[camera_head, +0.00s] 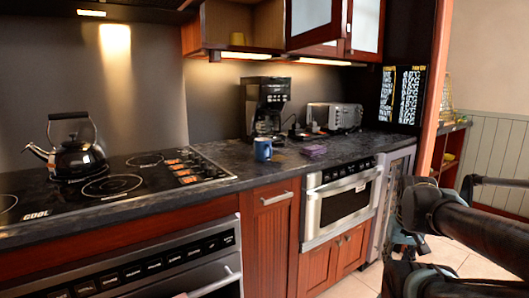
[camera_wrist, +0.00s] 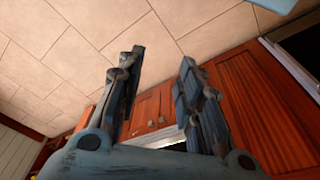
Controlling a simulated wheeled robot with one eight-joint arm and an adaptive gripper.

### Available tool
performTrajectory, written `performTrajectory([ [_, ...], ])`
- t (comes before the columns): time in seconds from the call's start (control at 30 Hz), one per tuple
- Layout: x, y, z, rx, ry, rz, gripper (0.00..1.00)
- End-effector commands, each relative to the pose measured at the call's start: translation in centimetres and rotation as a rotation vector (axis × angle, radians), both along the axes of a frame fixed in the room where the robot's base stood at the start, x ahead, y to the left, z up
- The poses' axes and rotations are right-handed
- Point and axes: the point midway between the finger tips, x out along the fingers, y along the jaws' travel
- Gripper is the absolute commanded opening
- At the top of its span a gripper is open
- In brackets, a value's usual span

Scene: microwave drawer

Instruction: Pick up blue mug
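A blue mug (camera_head: 263,149) stands upright on the dark countertop, right of the stove and in front of the coffee maker, in the head view. It does not show in the wrist view. My gripper (camera_wrist: 160,75) has its two fingers spread apart with nothing between them; the wrist view shows tiled floor and red cabinet doors beyond them. In the head view my dark arm fills the lower right, well to the right of the mug and away from the counter.
A black coffee maker (camera_head: 266,104) and a toaster (camera_head: 336,116) stand behind the mug. A small purple item (camera_head: 314,150) lies to its right. A black kettle (camera_head: 75,150) is on the stove. The microwave drawer (camera_head: 342,197) is below the counter. An upper cabinet door (camera_head: 318,18) hangs above.

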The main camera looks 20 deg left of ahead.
Motion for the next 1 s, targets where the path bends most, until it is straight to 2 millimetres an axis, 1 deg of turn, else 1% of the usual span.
performTrajectory([
  [0.03,0.0,0.0,0.0,0.0,0.0,0.0,0.36],
  [0.07,0.0,0.0,0.0,0.0,0.0,0.0,0.42],
  [0.1,-0.4,0.1,0.3,0.004,-0.007,-0.002,0.51],
  [0.17,-0.6,0.4,0.6,0.016,-0.014,-0.01,0.65],
  [0.2,-0.4,0.7,0.8,0.033,-0.015,-0.023,0.74],
  [0.27,0.3,1.5,1.2,0.07,-0.017,-0.049,0.88],
  [0.37,2.0,3.4,2.2,0.167,-0.019,-0.119,0.89],
  [0.67,8.5,12.0,6.9,0.562,0.055,-0.418,0.89],
  [0.8,11.6,15.7,9.3,0.74,0.136,-0.556,0.89],
  [1.0,16.1,20.7,12.9,0.979,0.297,-0.749,0.89],
])
